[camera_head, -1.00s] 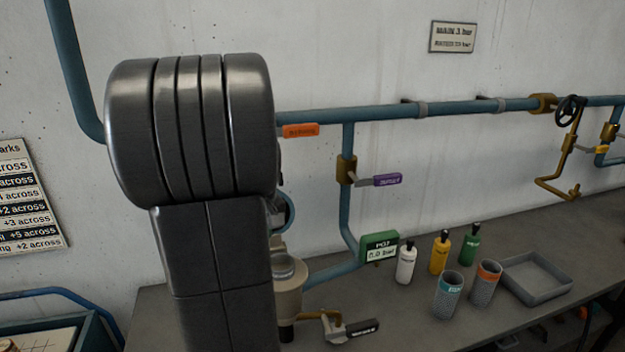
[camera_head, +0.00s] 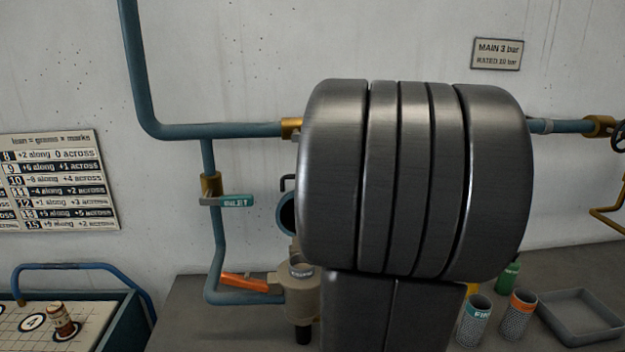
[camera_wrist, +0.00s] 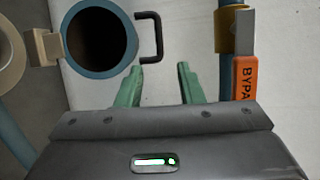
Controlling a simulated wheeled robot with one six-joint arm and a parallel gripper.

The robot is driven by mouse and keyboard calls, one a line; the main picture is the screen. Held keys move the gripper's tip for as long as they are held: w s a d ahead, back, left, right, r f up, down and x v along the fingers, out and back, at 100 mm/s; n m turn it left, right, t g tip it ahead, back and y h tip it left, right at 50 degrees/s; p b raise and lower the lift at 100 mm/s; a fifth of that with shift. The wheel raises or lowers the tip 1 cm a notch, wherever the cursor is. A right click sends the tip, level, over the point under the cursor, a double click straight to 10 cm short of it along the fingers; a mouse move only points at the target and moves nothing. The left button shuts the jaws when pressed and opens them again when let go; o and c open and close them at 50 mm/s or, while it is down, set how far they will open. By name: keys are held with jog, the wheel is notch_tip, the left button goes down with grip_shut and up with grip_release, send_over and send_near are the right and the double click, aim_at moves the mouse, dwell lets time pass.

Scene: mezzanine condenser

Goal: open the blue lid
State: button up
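The blue lid (camera_wrist: 75,60) is a blue ring around a dark round centre, with a black bar handle (camera_wrist: 150,38) on its right side in the wrist view. A beige hinge bracket (camera_wrist: 42,46) joins it to the beige pot's rim (camera_wrist: 8,55) at the left. In the head view the lid (camera_head: 286,214) stands upright above the pot (camera_head: 302,305), whose mouth shows; my arm hides part of it. My gripper (camera_wrist: 158,72) has its green fingers apart and empty. The handle lies just beyond the fingertips, apart from them. The head view does not show my gripper.
An orange BYPASS valve lever (camera_wrist: 244,78) is close right of my gripper. Blue pipes (camera_head: 217,245) and a teal-tagged valve (camera_head: 236,201) are left of the pot. Mesh cups (camera_head: 474,322) and a grey tray (camera_head: 580,325) stand on the bench at right.

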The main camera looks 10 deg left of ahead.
jog(key=p+x, duration=0.3)
jog(key=x, duration=1)
jog(key=shift+w+a+f, duration=0.1)
jog(key=shift+a, duration=0.1)
jog(key=shift+c, duration=0.2)
grip_shut()
